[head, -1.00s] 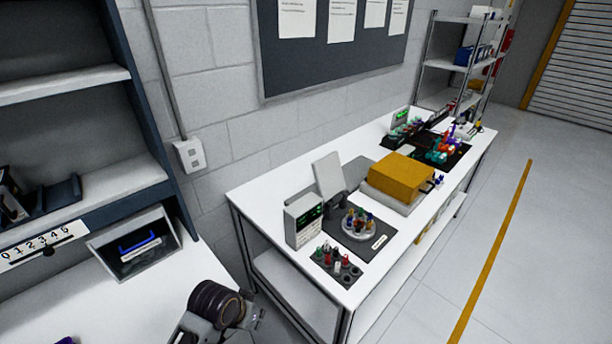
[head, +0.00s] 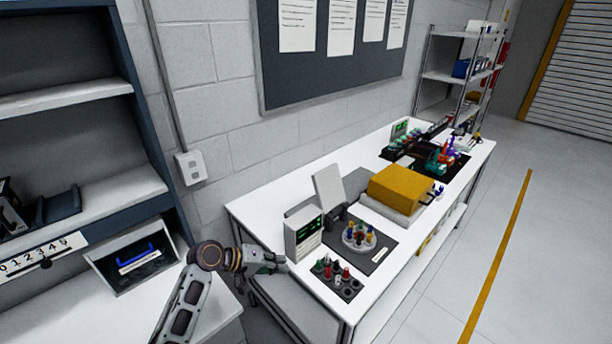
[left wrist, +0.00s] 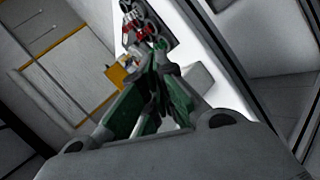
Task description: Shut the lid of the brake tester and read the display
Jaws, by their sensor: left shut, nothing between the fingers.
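An upright pale lid (head: 329,188) stands open on a dark hinge block at the near end of the white bench. In front of it are a pale box with a green-lit display (head: 304,234), taken as the brake tester's, and a round dish (head: 360,239) holding coloured parts. The display text is too small to read. My left gripper (head: 279,262) is shut and empty at the bench's near left edge, left of the display box and apart from the lid. Its green-padded fingers (left wrist: 158,62) show in the left wrist view. My right gripper is out of view.
A dark rack of coloured parts (head: 338,277) lies at the bench's front. A yellow box (head: 405,187) and more devices stand farther back. At left is a shelf unit (head: 65,100) with an open bin (head: 112,280). The floor right of the bench is clear.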

